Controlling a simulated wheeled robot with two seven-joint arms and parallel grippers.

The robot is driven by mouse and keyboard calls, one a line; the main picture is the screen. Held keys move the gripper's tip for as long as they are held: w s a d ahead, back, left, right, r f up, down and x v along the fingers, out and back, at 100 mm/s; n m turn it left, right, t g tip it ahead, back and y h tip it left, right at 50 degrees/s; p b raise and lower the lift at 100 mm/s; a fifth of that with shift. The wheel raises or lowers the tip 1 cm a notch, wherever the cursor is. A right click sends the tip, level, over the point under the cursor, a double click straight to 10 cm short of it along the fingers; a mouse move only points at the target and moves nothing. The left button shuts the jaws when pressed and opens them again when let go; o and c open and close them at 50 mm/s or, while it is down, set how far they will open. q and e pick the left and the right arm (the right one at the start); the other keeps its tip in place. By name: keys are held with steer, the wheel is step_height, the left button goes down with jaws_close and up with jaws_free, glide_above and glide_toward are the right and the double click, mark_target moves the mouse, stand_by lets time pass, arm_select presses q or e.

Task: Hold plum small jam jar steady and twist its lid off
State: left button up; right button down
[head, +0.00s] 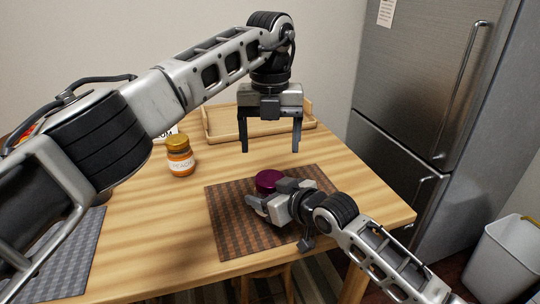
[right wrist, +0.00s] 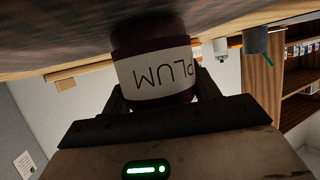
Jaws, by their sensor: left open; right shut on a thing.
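The plum jam jar (head: 268,181) stands on the brown checked mat, its dark purple lid facing up. In the right wrist view the jar's white label (right wrist: 157,73) reads PLUM, and the picture is upside down. My right gripper (head: 262,203) is shut on the jar low at its side, its fingers partly hidden by the hand. My left gripper (head: 271,147) hangs above the jar, pointing down, open and empty, with a clear gap between its fingertips and the lid.
The brown mat (head: 232,237) lies on the wooden table (head: 150,240). An orange jar with a gold lid (head: 180,157) stands left of the mat. A wooden tray (head: 222,137) lies behind my left gripper. A grey mat (head: 72,258) is at left, a fridge (head: 410,90) at right.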

mark_target(270, 178)
arm_select(q)
steer(key=m, duration=0.7)
steer(key=shift+m, duration=0.4)
steer(key=m, duration=1.9)
steer(key=shift+m, duration=0.3)
steer(key=shift+f, duration=0.15)
steer(key=shift+m, duration=0.3)
step_height(270, 178, down, 8)
steer(key=shift+r, duration=0.15)
steer(key=c, duration=1)
